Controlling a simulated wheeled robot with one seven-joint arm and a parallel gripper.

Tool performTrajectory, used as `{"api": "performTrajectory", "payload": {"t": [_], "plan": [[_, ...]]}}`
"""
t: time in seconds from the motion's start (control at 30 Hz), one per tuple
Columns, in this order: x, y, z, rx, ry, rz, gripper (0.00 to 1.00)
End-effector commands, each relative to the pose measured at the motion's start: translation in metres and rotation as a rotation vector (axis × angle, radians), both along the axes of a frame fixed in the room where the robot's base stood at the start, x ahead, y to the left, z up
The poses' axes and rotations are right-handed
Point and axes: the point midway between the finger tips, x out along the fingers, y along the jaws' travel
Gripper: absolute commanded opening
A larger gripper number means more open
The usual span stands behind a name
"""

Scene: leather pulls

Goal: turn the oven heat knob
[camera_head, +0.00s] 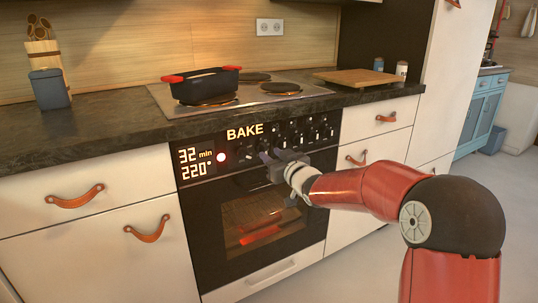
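The oven (213,205) is built into the counter front, with a black panel that reads BAKE, 32 min and 220°. A row of dark knobs (312,133) runs along the right part of the panel. No label shows which one is the heat knob. My gripper (267,156) is at the left-middle part of this row, close in front of the panel, and partly covers the knobs there. Its fingers are small and dark against the panel, so I cannot tell whether they are open, shut or touching a knob.
A black pot (205,86) with red handles stands on the cooktop (290,97). A wooden board (357,77) and two shakers (401,69) are at the right of the counter. Drawers with leather pulls (75,197) flank the oven. The floor at the right is clear.

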Motion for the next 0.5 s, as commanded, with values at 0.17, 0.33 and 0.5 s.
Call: {"api": "performTrajectory", "payload": {"t": [0.17,0.33,0.5], "plan": [[-0.027,-0.018,0.000,-0.002,0.000,-0.001,0.34],[-0.041,-0.028,0.000,-0.001,0.000,0.000,0.34],[-0.044,-0.029,-0.001,-0.001,0.001,0.000,0.34]]}}
